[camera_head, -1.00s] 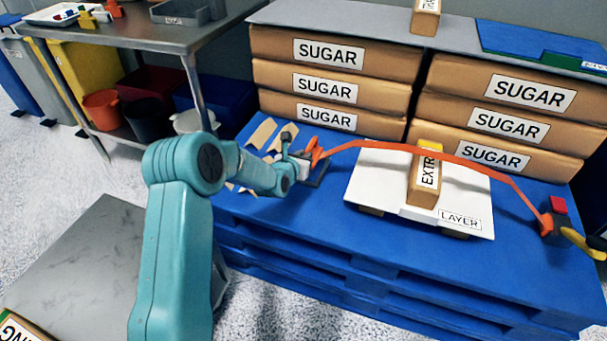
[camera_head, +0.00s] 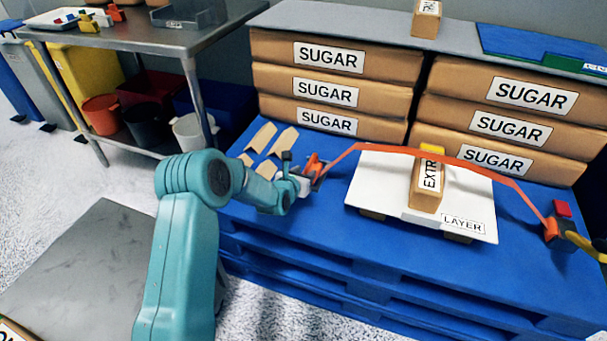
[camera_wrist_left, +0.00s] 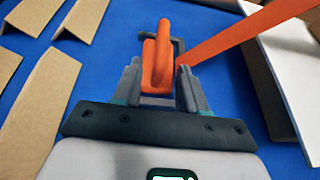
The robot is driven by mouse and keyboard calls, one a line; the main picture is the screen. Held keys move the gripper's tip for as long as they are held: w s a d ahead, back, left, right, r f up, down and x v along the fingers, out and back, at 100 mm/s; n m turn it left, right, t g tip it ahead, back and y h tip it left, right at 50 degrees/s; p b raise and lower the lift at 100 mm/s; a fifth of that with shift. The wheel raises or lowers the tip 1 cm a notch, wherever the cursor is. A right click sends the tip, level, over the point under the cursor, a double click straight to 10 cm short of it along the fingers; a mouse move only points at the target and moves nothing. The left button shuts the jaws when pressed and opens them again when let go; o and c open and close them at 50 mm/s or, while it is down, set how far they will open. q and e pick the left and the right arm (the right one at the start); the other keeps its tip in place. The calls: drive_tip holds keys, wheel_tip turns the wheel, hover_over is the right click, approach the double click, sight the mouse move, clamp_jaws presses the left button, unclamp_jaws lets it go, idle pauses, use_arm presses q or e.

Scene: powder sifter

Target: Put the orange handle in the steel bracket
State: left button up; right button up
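In the head view the handle (camera_head: 314,165) is small, at the tip of my left gripper (camera_head: 303,178), low over the blue pallet (camera_head: 330,235). An orange strap (camera_head: 400,149) runs right from there. My right gripper is not clearly in view.
The strap passes over an "EXTRA" box (camera_head: 427,190) on a white layer sheet (camera_head: 375,190) to an orange-and-dark fitting (camera_head: 552,232) by a yellow piece (camera_head: 585,243). Tan corner pieces (camera_head: 263,137) lie left of the bracket. Sugar sacks (camera_head: 330,92) stand behind.

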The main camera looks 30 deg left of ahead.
use_arm(q)
drive_tip(key=shift+r, duration=0.25)
drive_tip(key=p+v, duration=0.3)
drive_tip(key=v, duration=0.9)
drive_tip(key=shift+f, duration=0.15)
